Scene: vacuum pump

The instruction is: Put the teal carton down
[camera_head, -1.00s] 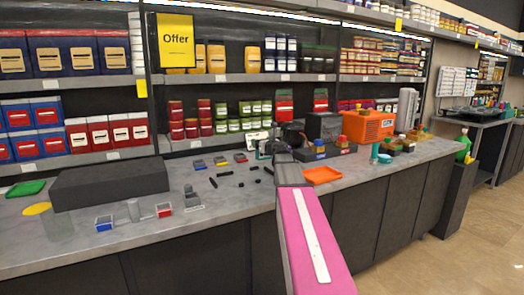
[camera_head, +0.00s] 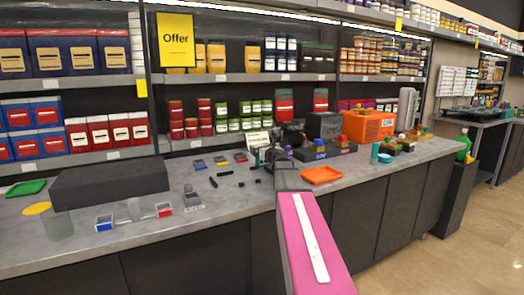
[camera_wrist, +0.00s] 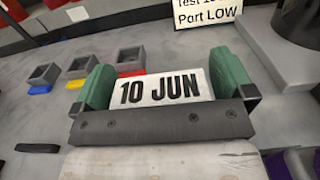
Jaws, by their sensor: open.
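My gripper (camera_wrist: 163,85) is open, with a dark green finger on each side of the wrist view. A white face printed "10 JUN" (camera_wrist: 160,90) lies between the fingers; I cannot tell whether they touch it. It may be the top of the teal carton, but no teal side shows on it there. In the head view my gripper (camera_head: 268,156) is low over the counter, in front of the small white sign, and is too small to make out. My own arm hides part of the counter there.
A white sign (camera_wrist: 207,12) stands just beyond the gripper. Small grey bins with yellow, blue and red fronts (camera_head: 220,161) stand to the left. An orange tray (camera_head: 321,174) lies to the right.

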